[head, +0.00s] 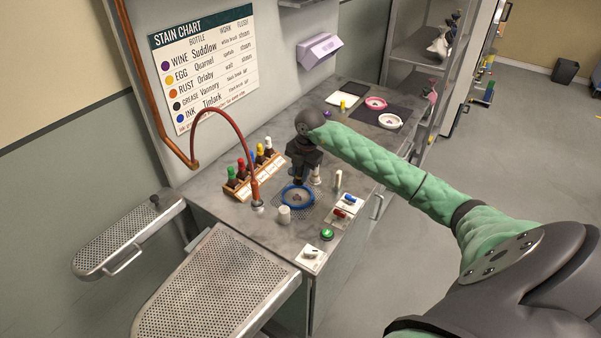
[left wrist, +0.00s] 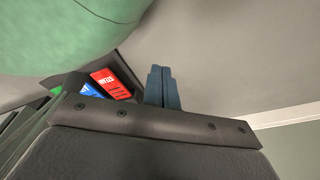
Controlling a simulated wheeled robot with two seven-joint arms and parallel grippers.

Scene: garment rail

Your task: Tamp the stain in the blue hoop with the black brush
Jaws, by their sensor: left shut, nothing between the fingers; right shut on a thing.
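The blue hoop (head: 285,201) lies on a perforated patch of the counter, with pale cloth inside it. My right gripper (head: 299,177) is over the hoop, pointing down and shut on a dark thing that looks like the black brush. Its lower end is at or just above the cloth; I cannot tell if it touches. The stain is too small and too covered to make out. My left gripper (left wrist: 163,88) shows only in the left wrist view, its fingers together and empty, away from the counter.
A white cup (head: 284,214), a green button (head: 327,235) and red and blue switches are near the front. Pink and white hoops (head: 390,121) lie further back.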

